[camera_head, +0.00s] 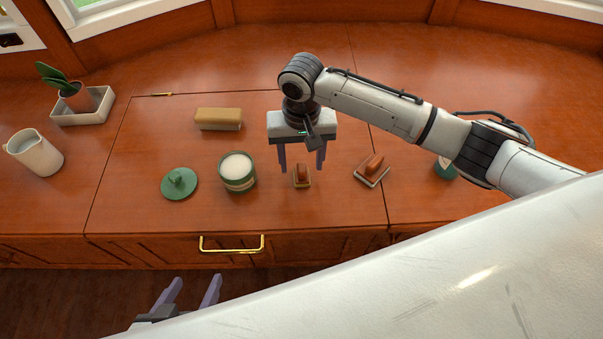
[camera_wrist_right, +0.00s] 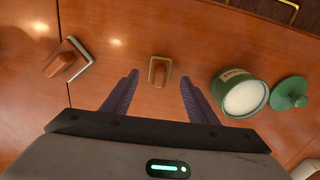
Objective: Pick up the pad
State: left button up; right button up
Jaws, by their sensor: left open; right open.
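Two small pads with brown handles lie on the wooden counter (camera_head: 130,215); I cannot tell which one the task means. One pad (camera_head: 302,182) has a tan-rimmed base and also shows in the wrist view (camera_wrist_right: 160,72). The other pad (camera_head: 372,172) has a pale-edged base, sits turned to the right, and shows at the left of the wrist view (camera_wrist_right: 68,60). My right gripper (camera_head: 301,170) is open and empty, pointing down over the tan-rimmed pad, which appears between its fingers. My left gripper (camera_head: 196,280) is open and empty, low in front of the counter.
A green jar with white contents (camera_head: 238,172) stands just left of the right gripper, with its green lid (camera_head: 179,183) beside it. A tan block (camera_head: 218,118) lies behind. A pitcher (camera_head: 35,153) and potted plant (camera_head: 75,95) stand far left. A green item (camera_head: 444,168) is partly hidden by my right arm.

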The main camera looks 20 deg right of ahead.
aim_at(302, 168)
notch_tip(302, 168, down, 4)
jog(key=shift+f+b, duration=0.2)
jog(key=shift+b, duration=0.45)
jog(key=c, duration=1.2)
jog(key=shift+o, duration=0.2)
notch_tip(302, 168, up, 10)
jog(key=p, duration=0.3)
jog(key=shift+f, duration=0.1)
pick_arm(q)
jog(key=shift+r, duration=0.2)
pick_arm(e)
jog(key=shift+r, duration=0.2)
jog(key=o, duration=0.5)
pick_arm(q)
jog(key=shift+a, duration=0.1)
pick_arm(e)
jog(key=c, duration=0.4)
